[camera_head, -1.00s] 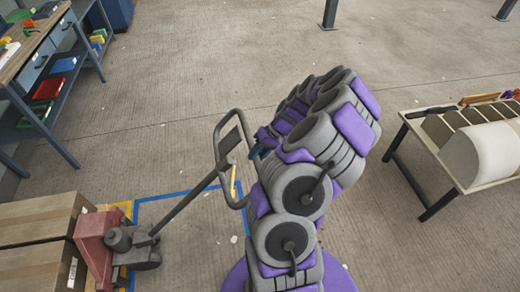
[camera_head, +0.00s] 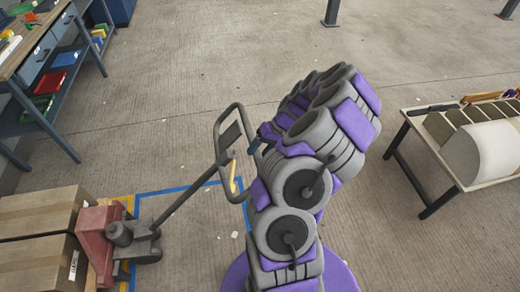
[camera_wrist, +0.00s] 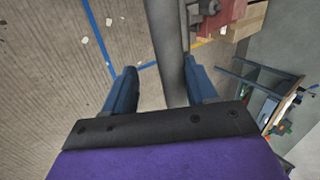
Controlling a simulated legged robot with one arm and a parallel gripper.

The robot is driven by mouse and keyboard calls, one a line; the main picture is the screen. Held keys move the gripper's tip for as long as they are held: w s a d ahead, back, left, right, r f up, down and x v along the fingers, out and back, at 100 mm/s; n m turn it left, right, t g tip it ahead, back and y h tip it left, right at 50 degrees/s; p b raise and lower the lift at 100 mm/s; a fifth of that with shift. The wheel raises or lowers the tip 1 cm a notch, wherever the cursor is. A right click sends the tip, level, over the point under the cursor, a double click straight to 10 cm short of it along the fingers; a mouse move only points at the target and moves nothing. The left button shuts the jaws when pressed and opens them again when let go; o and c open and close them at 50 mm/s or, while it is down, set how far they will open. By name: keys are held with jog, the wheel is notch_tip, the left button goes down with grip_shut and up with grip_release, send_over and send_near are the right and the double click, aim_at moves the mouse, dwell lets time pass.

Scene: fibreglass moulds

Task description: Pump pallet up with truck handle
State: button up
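The pallet truck's handle (camera_head: 190,192) leans up from its red truck body (camera_head: 97,240) to a dark loop grip (camera_head: 217,130) with a yellow lever inside. My gripper (camera_head: 254,147) is at the right side of the loop, mostly hidden by my grey and purple arm. In the wrist view my gripper's two blue fingers (camera_wrist: 161,92) are wide apart. The handle's dark bar (camera_wrist: 168,45) runs between them, closer to the right finger. I cannot tell whether they touch. The pallet under the boxes is mostly hidden.
Cardboard boxes (camera_head: 38,212) sit beside the truck at the lower left. Blue floor tape (camera_head: 165,190) runs around that spot. A workbench (camera_head: 20,90) stands at the upper left, and a white-topped table (camera_head: 450,180) at the right. Concrete floor between is clear.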

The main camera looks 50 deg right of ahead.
jog(key=p+v, duration=0.3)
jog(key=v, duration=1.4)
jog(key=shift+p, duration=0.3)
jog(key=shift+r, duration=0.15)
jog(key=w+a+r+n+g, duration=0.15)
jog(key=a+r, duration=0.25)
jog(key=a, duration=0.5)
jog(key=w+a+r+n+g, duration=0.1)
jog(key=w+a+r+n, duration=0.2)
jog(key=a, duration=0.5)
jog(key=w+a+r+n+g, duration=0.1)
jog(key=w+a+r, duration=0.1)
jog(key=a+r, duration=0.5)
jog(key=s+a+n+h, duration=0.15)
jog(key=s+a, duration=0.25)
jog(key=a, duration=0.5)
jog(key=s+a+f+g+h, duration=0.1)
jog(key=s+a+f+h, duration=0.1)
jog(key=s, duration=0.7)
jog(key=s+a+f+g+h, duration=0.1)
jog(key=s+a, duration=0.3)
jog(key=s, duration=0.5)
jog(key=shift+a+f+h, duration=0.25)
jog(key=shift+f+h, duration=0.3)
jog(key=shift+f, duration=0.15)
